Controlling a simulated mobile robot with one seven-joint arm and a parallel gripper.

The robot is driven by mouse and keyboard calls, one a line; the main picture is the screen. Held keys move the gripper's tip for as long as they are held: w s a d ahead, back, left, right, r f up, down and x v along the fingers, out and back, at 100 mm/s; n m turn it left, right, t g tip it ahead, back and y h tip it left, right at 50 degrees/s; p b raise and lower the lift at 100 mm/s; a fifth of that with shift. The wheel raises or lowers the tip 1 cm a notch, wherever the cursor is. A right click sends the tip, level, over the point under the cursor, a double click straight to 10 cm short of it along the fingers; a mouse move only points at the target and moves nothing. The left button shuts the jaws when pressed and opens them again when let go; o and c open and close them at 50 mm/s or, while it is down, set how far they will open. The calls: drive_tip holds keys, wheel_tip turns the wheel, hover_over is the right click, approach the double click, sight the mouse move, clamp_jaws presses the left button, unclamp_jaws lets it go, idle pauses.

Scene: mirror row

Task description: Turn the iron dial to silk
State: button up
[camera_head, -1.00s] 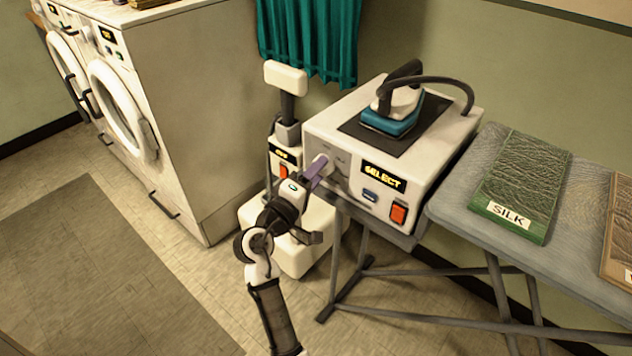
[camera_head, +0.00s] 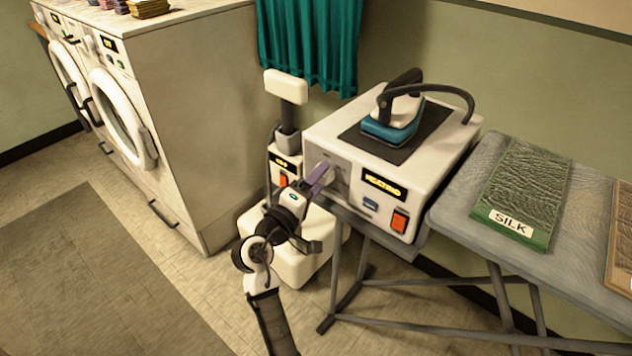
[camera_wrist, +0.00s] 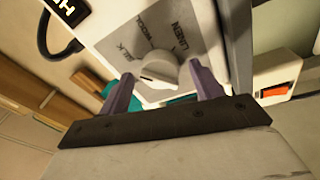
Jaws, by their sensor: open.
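The iron station (camera_head: 415,180) is a white box with a blue iron (camera_head: 395,118) on its dark top pad. Its dial (camera_wrist: 160,72) is a round white knob on a grey plate in the wrist view. My gripper (camera_head: 318,176) is open at the station's front left. In the wrist view its purple fingers stand on either side of the dial, with gaps showing. The head view hides the dial behind my gripper.
The station's lit display (camera_head: 385,186) appears to read HEATING, above an orange switch (camera_head: 400,221). An ironing board (camera_head: 462,200) with a green cloth labelled SILK (camera_head: 522,190) stands right. Washing machines (camera_head: 195,110) stand left. Open floor (camera_head: 90,270) lies front left.

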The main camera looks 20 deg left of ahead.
drive_tip(key=shift+s, duration=0.1)
drive_tip(key=b+v, duration=0.2)
drive_tip(key=v, duration=1.1)
drive_tip(key=shift+s+a, duration=0.15)
drive_tip(key=shift+s, duration=0.15)
